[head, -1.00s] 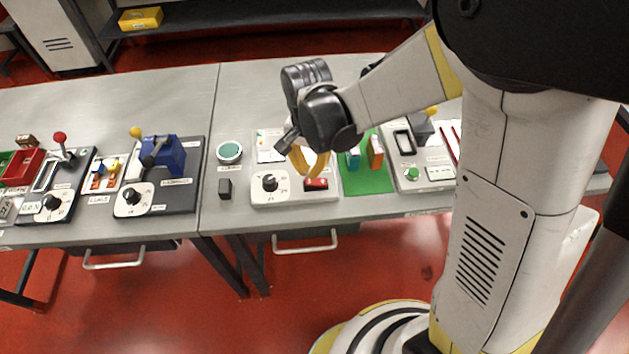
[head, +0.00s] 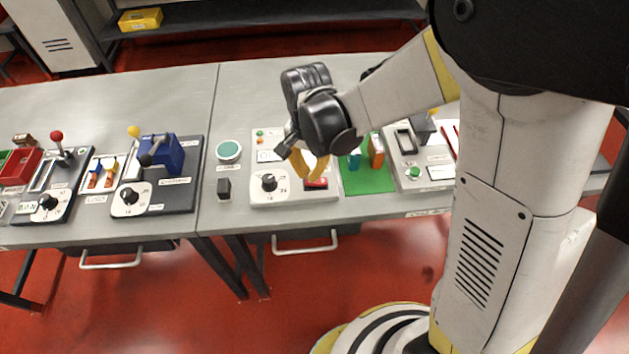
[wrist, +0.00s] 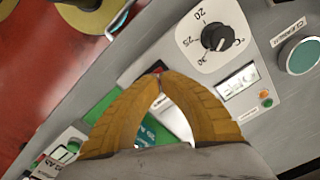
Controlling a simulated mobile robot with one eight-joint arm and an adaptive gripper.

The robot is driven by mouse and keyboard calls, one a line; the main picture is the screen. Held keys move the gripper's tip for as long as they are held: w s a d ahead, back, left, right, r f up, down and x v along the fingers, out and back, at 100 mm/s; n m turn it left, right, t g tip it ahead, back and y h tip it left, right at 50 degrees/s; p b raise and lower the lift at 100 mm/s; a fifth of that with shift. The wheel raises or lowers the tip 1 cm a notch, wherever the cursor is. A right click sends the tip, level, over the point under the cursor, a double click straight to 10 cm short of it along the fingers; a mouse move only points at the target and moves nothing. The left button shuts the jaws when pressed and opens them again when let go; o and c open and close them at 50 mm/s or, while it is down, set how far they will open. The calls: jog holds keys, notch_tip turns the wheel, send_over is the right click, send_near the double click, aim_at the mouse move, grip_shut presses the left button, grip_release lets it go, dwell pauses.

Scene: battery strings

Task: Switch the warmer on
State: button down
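The warmer is a white panel (head: 285,197) with a black dial (head: 269,182), a red rocker switch (head: 317,184) and a small display (head: 268,156). The dial (wrist: 215,37) and display (wrist: 238,82) also show in the wrist view. My gripper (head: 318,177) points down with its yellow fingers right at the switch. In the wrist view its fingertips (wrist: 161,77) meet, with nothing visible held between them. Only a sliver of the red switch (wrist: 158,69) shows past the tips there. I cannot tell whether the tips touch it, or which way the rocker is tilted.
A green mat (head: 368,180) with small upright blocks lies right of the warmer. A round teal button (head: 229,151) and a dark block (head: 224,188) stand to its left. A blue lever device (head: 164,153) stands on the left table. The table's front strip is clear.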

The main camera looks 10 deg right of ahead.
jog(key=shift+f+b, duration=1.05)
jog(key=shift+f, duration=0.25)
dwell(0.4)
jog(key=shift+r, duration=0.1)
jog(key=shift+r+p, duration=2.55)
jog(key=shift+r, duration=0.9)
jog(key=shift+d+r, duration=0.2)
jog(key=shift+r, duration=0.05)
jog(key=s+d+r+n+t+b, duration=0.5)
jog(key=s+d+r, duration=0.4)
jog(key=s+d, duration=0.2)
jog(key=shift+d+r+n+t, duration=0.25)
jog(key=shift+d+n+t, duration=0.45)
jog(key=shift+d+t, duration=0.4)
